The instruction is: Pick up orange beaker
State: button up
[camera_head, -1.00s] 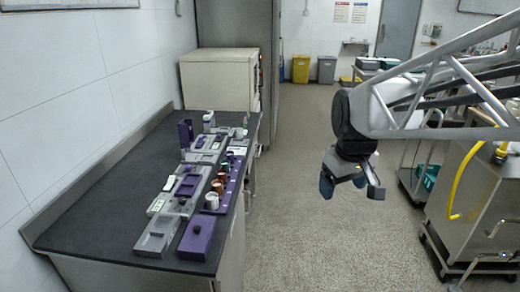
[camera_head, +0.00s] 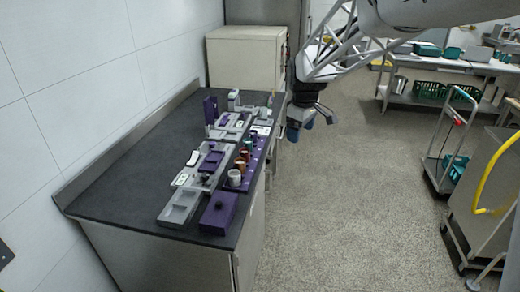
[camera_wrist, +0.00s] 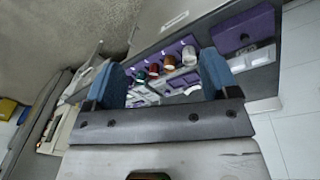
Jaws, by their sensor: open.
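The orange beaker (camera_head: 240,166) looks copper-brown and stands in a row of small cups on a purple rack on the dark bench. In the wrist view the orange beaker (camera_wrist: 168,62) shows beyond and between my fingers, beside the white cup. My gripper (camera_head: 300,128) hangs in the air to the right of the bench edge, apart from the beaker. It is open and empty, with its two blue fingers wide apart in the wrist view (camera_wrist: 163,74).
A white cup (camera_head: 235,177) stands nearest in the row; red and green cups stand on the beaker's other side. A purple box (camera_head: 218,213) and grey trays (camera_head: 181,207) lie close by. A cream cabinet (camera_head: 245,60) stands at the bench's far end. The bench's left side is clear.

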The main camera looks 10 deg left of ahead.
jog(key=w+a+f+n, duration=0.4)
jog(key=w+a+f, duration=0.5)
jog(key=w+a, duration=0.3)
jog(key=n+g, duration=0.1)
jog(key=n, duration=0.3)
send_near(240, 161)
jog(key=shift+s+f, duration=0.25)
jog(key=shift+s, duration=0.3)
jog(key=shift+s+f, duration=0.25)
jog(key=shift+s, duration=0.25)
jog(key=shift+f, duration=1.3)
jog(key=shift+w+d+f, duration=0.15)
jog(key=shift+f, duration=2.45)
